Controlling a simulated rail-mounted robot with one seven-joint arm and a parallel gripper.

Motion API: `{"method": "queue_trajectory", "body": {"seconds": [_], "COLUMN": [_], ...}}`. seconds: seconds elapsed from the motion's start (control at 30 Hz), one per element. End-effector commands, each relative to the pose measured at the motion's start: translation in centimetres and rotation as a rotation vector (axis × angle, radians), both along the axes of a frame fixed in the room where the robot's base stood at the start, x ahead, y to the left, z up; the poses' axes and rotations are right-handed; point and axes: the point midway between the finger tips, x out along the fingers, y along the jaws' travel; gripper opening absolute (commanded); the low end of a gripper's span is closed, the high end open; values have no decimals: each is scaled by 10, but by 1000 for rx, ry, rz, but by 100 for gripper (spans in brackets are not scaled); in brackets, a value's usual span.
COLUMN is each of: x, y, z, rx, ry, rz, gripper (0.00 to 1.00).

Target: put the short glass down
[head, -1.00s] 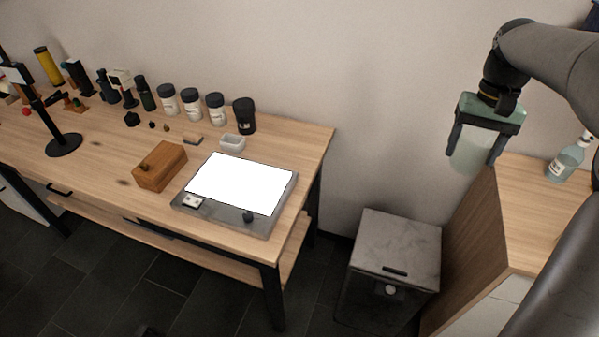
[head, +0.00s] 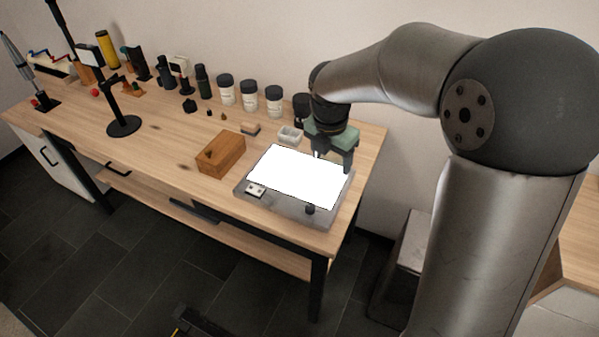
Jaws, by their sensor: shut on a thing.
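My gripper (head: 332,162) is at the back right corner of the light panel (head: 242,206), above or at its surface, with fingers pointing down. It is shut on the short glass. The glass is hard to make out between the fingers against the bright white panel top, and I cannot tell whether its base touches anything.
A wooden box (head: 220,153) and a small white dish (head: 290,135) stand beside the panel on the wooden table (head: 165,148). Several dark-lidded jars (head: 249,96) line the back, the rightmost partly behind my gripper. A stand (head: 123,125) is further left. Bare wood shows at the front left.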

Motion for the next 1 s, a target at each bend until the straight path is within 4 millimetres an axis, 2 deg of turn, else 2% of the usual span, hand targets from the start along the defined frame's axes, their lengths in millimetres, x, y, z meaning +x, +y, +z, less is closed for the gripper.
{"method": "queue_trajectory", "body": {"seconds": [0.1,0.27,0.63,0.8,1.0], "x": [-3,3,78,99,112], "y": [6,14,56,68,74], "z": [-3,-9,-47,-81,-97], "rx": [0,1,-1,-1,0], "ry": [-1,2,2,4,0], "rz": [154,235,236,235,233], "gripper": [36,36,36,36,36]}}
